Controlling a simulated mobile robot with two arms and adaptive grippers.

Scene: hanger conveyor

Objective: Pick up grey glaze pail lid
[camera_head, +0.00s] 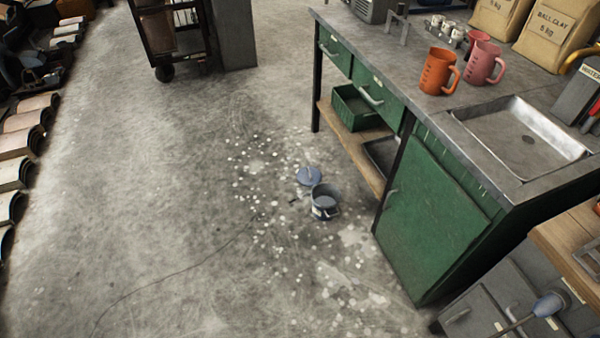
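The grey glaze pail lid (309,177) is a small round blue-grey disc with what looks like a knob on top. It lies on the speckled concrete floor, just behind and slightly left of the pail. The grey pail (326,203) stands upright and open on the floor, with a pale label on its side. A small dark item lies left of the pail, too small to make out. Neither of my grippers is in view.
A green workbench (430,220) with a sink (525,138) stands close to the right of the pail. Orange (439,72) and pink (484,62) jugs stand on it. A dark cart (170,40) stands at the back. The floor left of the lid is mostly clear, with a thin cable-like line.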

